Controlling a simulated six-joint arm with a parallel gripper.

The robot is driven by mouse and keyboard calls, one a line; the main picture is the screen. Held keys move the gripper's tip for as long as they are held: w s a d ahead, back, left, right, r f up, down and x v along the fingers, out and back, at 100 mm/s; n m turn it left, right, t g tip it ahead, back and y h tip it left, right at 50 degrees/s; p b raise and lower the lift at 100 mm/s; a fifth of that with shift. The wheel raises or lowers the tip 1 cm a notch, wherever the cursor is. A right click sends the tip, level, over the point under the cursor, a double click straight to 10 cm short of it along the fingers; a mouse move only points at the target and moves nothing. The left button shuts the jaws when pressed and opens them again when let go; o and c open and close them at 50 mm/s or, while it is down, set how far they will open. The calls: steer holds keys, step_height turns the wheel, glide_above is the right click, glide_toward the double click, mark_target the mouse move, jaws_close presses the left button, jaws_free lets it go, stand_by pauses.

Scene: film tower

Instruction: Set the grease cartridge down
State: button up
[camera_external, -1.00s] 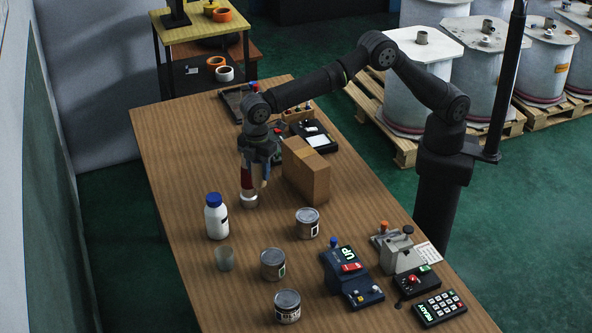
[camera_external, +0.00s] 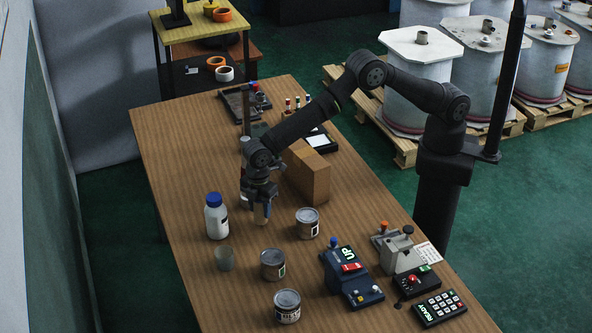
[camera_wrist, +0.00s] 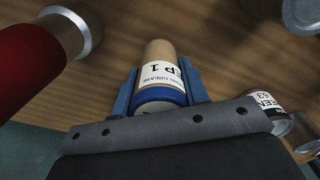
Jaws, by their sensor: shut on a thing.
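My gripper (camera_external: 261,206) is low over the middle of the table, between the white bottle and the cardboard box. It is shut on the grease cartridge (camera_wrist: 160,78), which shows between its two blue fingers in the wrist view. The cartridge has a blue end near the gripper, a white label reading EP 1 and a tan far end. In the external view its tan end (camera_external: 262,220) points down just below the fingers. I cannot tell whether it touches the wooden table (camera_external: 178,168).
A red cylinder with a silver end (camera_wrist: 35,65) is close left in the wrist view. A white bottle with blue cap (camera_external: 216,218), cans (camera_external: 308,224) (camera_external: 273,265) (camera_external: 287,307), a clear cup (camera_external: 225,259) and a cardboard box (camera_external: 307,177) surround the gripper. The table's left side is clear.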

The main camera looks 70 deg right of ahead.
steer(key=shift+f, duration=0.55)
steer(key=shift+f, duration=0.15)
steer(key=o, duration=1)
step_height(320, 180, up, 12)
steer(key=shift+r, duration=0.2)
steer(key=shift+f, duration=0.15)
step_height(320, 180, down, 12)
steer(key=shift+r, duration=1.9)
